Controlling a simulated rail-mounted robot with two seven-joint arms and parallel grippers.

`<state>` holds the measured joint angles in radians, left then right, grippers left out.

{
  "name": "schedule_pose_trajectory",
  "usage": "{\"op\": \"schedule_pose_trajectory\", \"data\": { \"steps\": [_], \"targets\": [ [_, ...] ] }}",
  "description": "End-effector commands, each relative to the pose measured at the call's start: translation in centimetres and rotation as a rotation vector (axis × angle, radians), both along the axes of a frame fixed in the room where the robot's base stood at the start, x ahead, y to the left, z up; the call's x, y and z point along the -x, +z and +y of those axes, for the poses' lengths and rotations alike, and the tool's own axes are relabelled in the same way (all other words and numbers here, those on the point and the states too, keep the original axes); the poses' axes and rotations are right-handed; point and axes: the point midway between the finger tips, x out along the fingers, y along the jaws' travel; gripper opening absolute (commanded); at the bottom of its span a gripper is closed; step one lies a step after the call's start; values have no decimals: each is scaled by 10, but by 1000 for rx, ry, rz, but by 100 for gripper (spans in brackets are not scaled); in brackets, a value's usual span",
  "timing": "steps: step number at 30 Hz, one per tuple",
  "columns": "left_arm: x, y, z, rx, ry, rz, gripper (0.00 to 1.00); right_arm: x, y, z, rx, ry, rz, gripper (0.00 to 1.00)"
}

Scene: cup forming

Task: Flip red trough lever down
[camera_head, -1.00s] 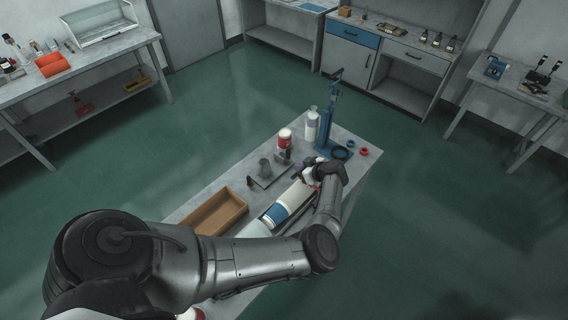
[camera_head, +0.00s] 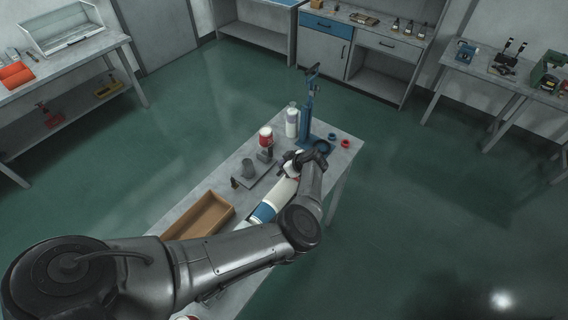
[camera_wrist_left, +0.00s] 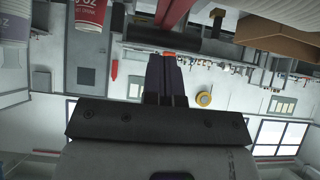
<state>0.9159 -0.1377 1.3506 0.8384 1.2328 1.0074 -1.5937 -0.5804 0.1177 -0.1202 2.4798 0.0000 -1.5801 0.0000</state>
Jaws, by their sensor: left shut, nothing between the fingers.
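My left gripper (camera_head: 288,166) is at the far end of a long white and blue cylindrical thing (camera_head: 265,211) lying on the grey table (camera_head: 345,152). In the left wrist view its dark fingers (camera_wrist_left: 167,70) are shut together with nothing between them. A red bar (camera_wrist_left: 175,12) shows just beyond the fingertips in that view; it may be the red trough lever, but I cannot tell whether it is up or down, or touching. In the head view my gripper and arm hide the lever area. My right gripper is not in view.
A blue press (camera_head: 306,115), a white bottle (camera_head: 292,122) and a red-and-white cup (camera_head: 266,137) stand on the table's far part. A small grey plate with fittings (camera_head: 258,170) lies left of my gripper. A wooden tray (camera_head: 205,216) is nearer. Green floor surrounds the table.

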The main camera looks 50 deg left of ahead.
Motion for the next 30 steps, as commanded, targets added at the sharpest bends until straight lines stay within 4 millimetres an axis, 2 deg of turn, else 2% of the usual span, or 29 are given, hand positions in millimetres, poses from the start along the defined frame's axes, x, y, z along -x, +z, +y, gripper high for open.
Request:
{"op": "schedule_pose_trajectory", "data": {
  "steps": [1, 5, 13, 15, 24, 30],
  "targets": [
    [7, -12, -2, 15, 5, 12, 0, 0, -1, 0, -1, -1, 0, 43],
    [5, -3, -3, 14, 4, 10, 0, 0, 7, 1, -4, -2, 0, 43],
    [-8, 47, -8, 5, -6, -2, 0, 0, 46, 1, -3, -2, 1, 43],
    [-10, 54, -12, 2, -5, -6, 0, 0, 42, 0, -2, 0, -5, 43],
    [-13, 108, -20, -1, -5, -7, 0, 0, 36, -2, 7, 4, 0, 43],
    [-14, 130, -24, -1, -7, -6, 0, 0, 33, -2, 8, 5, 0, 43]
  ]
}}
